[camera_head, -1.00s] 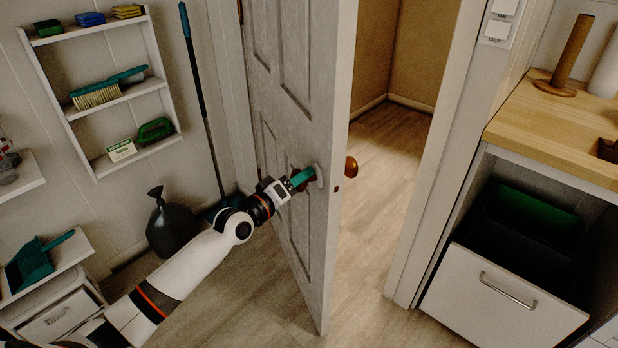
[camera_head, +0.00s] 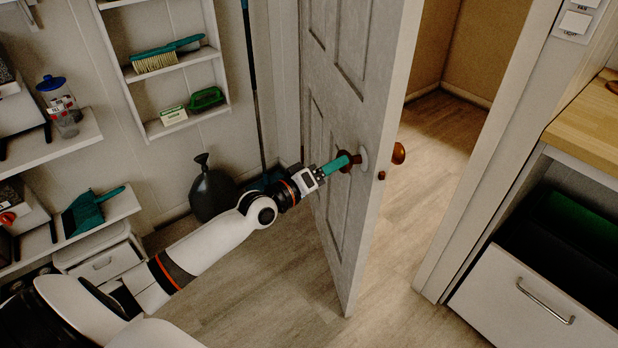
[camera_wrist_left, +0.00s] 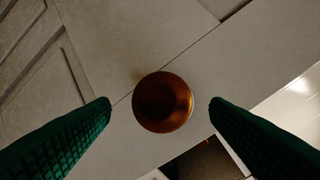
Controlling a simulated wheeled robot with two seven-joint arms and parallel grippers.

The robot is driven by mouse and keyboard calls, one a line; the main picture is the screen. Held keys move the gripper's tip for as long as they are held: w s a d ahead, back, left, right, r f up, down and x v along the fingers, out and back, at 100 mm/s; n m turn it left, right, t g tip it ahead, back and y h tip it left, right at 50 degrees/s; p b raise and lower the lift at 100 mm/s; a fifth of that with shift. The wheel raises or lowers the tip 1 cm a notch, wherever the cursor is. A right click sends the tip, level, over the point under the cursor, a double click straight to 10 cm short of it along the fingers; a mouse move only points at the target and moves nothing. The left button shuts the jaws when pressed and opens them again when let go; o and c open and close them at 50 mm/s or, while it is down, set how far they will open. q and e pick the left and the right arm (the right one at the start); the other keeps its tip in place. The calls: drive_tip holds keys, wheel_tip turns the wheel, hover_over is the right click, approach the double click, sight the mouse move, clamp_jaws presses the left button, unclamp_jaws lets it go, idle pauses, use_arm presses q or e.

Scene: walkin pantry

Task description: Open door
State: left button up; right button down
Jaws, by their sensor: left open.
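The white panelled door (camera_head: 347,110) stands ajar, with a wide gap between its edge and the frame. A copper-brown round knob (camera_head: 352,161) on a pale round plate is on its near face. It also shows in the left wrist view (camera_wrist_left: 163,102), centred between the fingers. A second knob (camera_head: 399,153) shows on the far face. My left gripper (camera_head: 343,164) is open at the near knob, its teal fingers on either side in view. The wrist view shows clear space between each fingertip and the knob. My right gripper is not in view.
Beyond the gap is wooden floor (camera_head: 450,125). At right stand the door frame (camera_head: 485,165) and a cabinet with a pull-out drawer (camera_head: 525,305). At left are wall shelves (camera_head: 187,63), a dark bag (camera_head: 212,188) and a teal dustpan (camera_head: 85,213). Floor before the door is clear.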

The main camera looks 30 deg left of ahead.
use_arm(q)
drive_tip(key=v, duration=0.7)
drive_tip(key=shift+s, duration=0.2)
